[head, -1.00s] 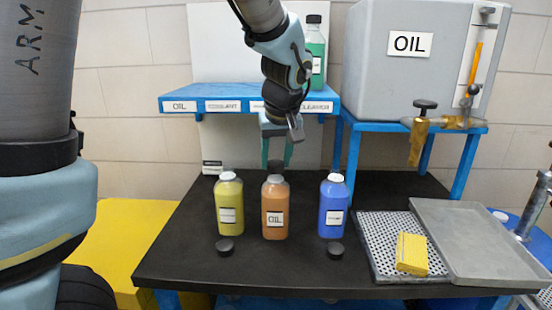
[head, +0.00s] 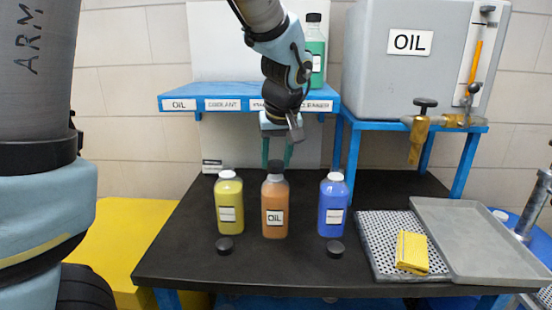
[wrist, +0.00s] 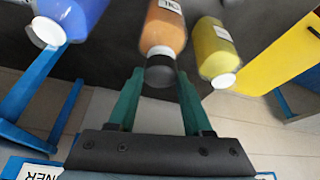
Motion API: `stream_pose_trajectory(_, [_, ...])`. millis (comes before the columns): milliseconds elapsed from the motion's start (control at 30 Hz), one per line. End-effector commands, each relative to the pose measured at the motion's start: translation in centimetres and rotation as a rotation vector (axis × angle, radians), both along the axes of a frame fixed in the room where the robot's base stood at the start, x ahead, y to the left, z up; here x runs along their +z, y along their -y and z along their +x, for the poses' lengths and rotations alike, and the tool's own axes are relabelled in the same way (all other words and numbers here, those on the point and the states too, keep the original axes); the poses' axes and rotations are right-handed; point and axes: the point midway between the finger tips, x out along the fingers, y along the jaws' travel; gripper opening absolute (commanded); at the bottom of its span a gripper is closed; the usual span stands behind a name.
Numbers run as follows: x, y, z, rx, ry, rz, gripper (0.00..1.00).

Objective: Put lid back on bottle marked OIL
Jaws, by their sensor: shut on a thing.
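The bottle marked OIL (head: 275,205) is orange-brown and stands upright on the black bench between two other bottles. A black lid (head: 276,167) is at its top, in line with the neck; I cannot tell whether it is fully seated. In the wrist view the lid (wrist: 160,72) sits at the mouth of the orange bottle (wrist: 163,30). My gripper (head: 277,162) points down from above, its green fingers on either side of the lid and shut on it. In the wrist view the gripper (wrist: 160,80) has one finger on each side of the lid.
A yellow bottle (head: 229,205) and a blue bottle (head: 333,208) stand close on either side, with white tops. Black lids (head: 225,245) (head: 335,250) lie in front of them. A blue shelf (head: 220,90) hangs behind. A perforated tray (head: 385,262) with a yellow cloth (head: 411,252) lies right.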

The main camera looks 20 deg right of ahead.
Motion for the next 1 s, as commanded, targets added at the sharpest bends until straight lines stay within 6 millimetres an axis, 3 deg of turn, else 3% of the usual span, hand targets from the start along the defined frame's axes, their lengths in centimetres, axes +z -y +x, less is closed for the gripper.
stream_pose_trajectory(100, [0.01, -0.01, 0.01, 0.0, 0.0, 0.0, 0.0])
stream_pose_trajectory(133, [0.0, -0.01, 0.01, 0.0, 0.0, 0.0, 0.53])
stream_pose_trajectory(400, [0.01, -0.01, 0.02, 0.001, 0.0, 0.0, 0.84])
stream_pose_trajectory(600, [0.0, -0.02, 0.01, 0.001, 0.0, 0.0, 0.86])
stream_pose_trajectory(733, [0.0, -0.02, 0.01, 0.001, 0.0, 0.0, 1.0])
stream_pose_trajectory(1000, [0.09, -0.02, 0.02, 0.001, 0.0, 0.0, 1.0])
